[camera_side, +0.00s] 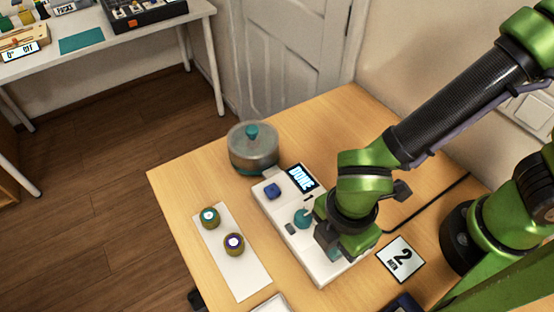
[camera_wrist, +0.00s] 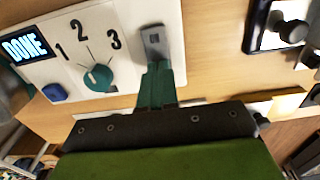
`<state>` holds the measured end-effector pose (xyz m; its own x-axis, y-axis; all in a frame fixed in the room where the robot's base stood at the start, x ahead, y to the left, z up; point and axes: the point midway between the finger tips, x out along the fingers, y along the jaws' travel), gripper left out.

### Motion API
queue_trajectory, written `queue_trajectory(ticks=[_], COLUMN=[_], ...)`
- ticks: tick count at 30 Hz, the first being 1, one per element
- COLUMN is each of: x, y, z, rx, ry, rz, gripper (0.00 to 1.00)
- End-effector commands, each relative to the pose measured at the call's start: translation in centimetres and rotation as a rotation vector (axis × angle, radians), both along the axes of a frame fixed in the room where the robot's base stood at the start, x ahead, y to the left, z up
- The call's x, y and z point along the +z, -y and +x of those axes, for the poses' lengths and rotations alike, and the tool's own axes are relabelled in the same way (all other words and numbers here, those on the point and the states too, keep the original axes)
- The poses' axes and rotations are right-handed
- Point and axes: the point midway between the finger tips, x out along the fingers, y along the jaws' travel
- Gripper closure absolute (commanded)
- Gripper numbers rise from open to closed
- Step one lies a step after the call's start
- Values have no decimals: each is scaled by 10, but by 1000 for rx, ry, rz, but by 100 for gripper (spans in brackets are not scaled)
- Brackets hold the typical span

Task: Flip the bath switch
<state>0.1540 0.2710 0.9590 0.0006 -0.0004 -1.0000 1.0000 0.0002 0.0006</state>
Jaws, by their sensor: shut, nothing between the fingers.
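The white bath control panel (camera_side: 272,212) lies on the wooden table; in the wrist view (camera_wrist: 60,72) it carries a teal knob (camera_wrist: 98,78) marked 1, 2, 3, a blue button (camera_wrist: 55,93) and a display (camera_wrist: 25,46) reading "DONE". A grey switch (camera_wrist: 155,42) sits to the right of the 3. My gripper (camera_wrist: 156,72) is shut and empty, its teal fingertips at the switch's lower end; I cannot tell whether they touch. In the side view my gripper (camera_side: 325,248) is low over the panel's near end and hides the switch. The knob (camera_side: 302,217) is just left of it.
A lidded round bath (camera_side: 252,150) stands beyond the panel. Two capped round pieces, one (camera_side: 210,217) behind the other (camera_side: 233,244), stand on a white strip (camera_side: 245,281) at left. The table's far area is clear.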

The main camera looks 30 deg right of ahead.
Motion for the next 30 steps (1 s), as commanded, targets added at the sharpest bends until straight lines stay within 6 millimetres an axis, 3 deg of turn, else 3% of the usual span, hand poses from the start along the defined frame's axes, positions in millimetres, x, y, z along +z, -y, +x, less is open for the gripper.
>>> queue_trajectory(ticks=[14, 30], x=[-4, 38], y=[0, 0], z=[0, 0], rx=[-1, -1], ry=[0, 1], rz=[0, 2], gripper=[100, 100])
